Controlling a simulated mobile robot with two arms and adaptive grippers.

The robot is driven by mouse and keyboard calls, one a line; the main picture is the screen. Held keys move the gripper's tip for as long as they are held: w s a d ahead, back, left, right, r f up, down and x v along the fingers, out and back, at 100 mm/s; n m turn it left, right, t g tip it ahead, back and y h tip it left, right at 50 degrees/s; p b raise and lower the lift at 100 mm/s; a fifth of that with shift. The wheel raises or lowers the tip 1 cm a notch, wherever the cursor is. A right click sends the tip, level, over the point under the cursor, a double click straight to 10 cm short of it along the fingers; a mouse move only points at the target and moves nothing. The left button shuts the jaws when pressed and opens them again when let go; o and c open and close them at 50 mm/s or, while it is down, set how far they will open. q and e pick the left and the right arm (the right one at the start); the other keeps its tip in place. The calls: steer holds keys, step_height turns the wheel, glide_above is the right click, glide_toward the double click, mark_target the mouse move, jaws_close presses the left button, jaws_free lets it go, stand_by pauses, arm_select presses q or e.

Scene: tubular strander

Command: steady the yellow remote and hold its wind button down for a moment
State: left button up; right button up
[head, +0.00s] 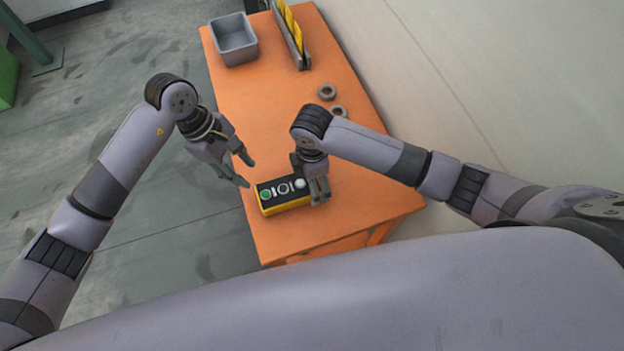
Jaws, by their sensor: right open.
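The yellow remote (286,207) lies near the front end of the orange table. Its black face carries a green button (266,195), a ring-shaped control (283,188) and a white button (300,183). Which one is the wind button cannot be read. My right gripper (320,200) points down at the remote's right end, close to the white button; its fingers partly hide that end, and contact cannot be told. My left gripper (248,174) is open and empty, up and left of the remote near the table's left edge, apart from it.
The orange table (350,215) has bare room right of and in front of the remote. Two grey rings (327,92) lie farther back. A grey bin (234,40) and a rack with yellow cards (291,30) stand at the far end.

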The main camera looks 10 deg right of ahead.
steer(key=shift+f, duration=1.2)
steer(key=shift+c, duration=0.4)
steer(key=c, duration=1.5)
arm_select(q)
jaws_close()
arm_select(e)
steer(key=shift+o, duration=0.2)
